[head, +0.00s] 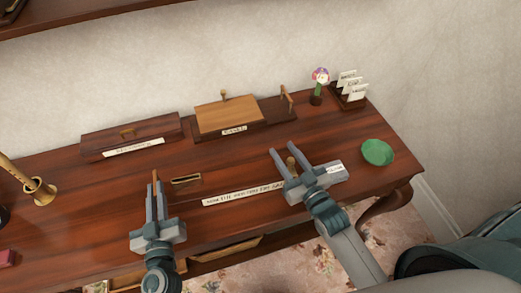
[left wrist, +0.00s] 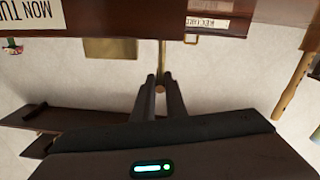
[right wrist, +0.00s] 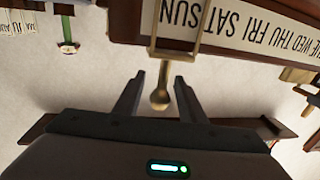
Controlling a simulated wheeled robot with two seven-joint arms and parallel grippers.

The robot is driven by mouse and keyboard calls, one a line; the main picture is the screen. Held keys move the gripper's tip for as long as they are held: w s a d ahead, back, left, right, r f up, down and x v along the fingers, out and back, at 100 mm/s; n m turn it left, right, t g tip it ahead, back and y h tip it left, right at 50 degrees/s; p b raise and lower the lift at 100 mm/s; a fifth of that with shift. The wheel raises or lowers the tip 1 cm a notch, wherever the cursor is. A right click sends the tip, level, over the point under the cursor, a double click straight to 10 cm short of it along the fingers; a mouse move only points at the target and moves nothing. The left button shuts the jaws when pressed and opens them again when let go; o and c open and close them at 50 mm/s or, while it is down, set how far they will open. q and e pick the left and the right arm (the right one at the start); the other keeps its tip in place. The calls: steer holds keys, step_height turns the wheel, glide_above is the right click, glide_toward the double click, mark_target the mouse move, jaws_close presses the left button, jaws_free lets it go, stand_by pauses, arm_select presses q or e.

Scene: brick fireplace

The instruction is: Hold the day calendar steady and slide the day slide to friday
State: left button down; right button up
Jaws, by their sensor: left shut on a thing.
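The day calendar (head: 243,195) is a long dark wooden bar along the desk's front with a white strip of day names. In the right wrist view, the brass day slide (right wrist: 153,22) frames SUN, with a round knob (right wrist: 160,100) reaching between the fingers. My right gripper (head: 285,153) is open around that knob, fingers apart from it. My left gripper (head: 155,184) is shut on a thin post beyond the strip's MON end. In the left wrist view, the fingers (left wrist: 161,78) close on the post, and MON TUE (left wrist: 35,15) shows at left.
Behind stand a long dark box (head: 105,138), a wooden box (head: 228,115), a flower figure (head: 319,85) and a card holder (head: 350,95). A green dish (head: 377,152) lies right. A brass holder (head: 40,190) stands left. A small brass tray (head: 187,181) lies near my left gripper.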

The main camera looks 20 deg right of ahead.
steer(key=shift+w, duration=0.45)
jaws_close()
steer(key=a, duration=0.8)
steer(key=shift+w+a, duration=0.1)
steer(key=shift+w, duration=0.1)
jaws_free()
steer(key=shift+s, duration=0.15)
